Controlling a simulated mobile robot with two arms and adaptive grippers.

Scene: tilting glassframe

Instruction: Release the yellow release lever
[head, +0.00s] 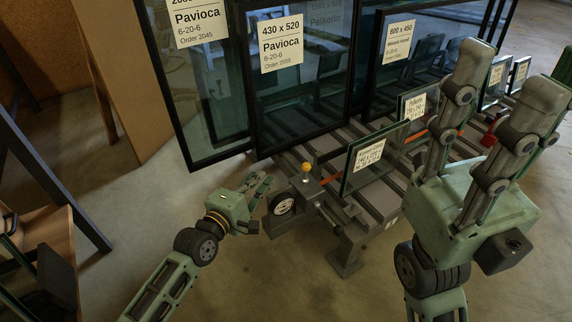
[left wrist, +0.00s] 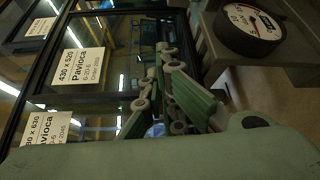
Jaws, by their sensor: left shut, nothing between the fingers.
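The yellow release lever (head: 306,167) shows in the head view as a small yellow knob on a grey block at the near left corner of the metal frame. I cannot see it in the left wrist view. My left gripper (head: 264,183) is to the left of the lever, apart from it, with its fingers together and nothing between them. Its fingers also show in the left wrist view (left wrist: 172,85). My right gripper (head: 510,92) is large at the right of the head view, over the frame's right side, with its fingers spread and nothing seen between them.
A round dial gauge (head: 284,204) sits just below the lever and also shows in the left wrist view (left wrist: 250,22). Tall labelled glass panes (head: 290,110) stand behind. A small labelled pane (head: 366,165) stands right of the lever. The floor (head: 270,280) in front is clear.

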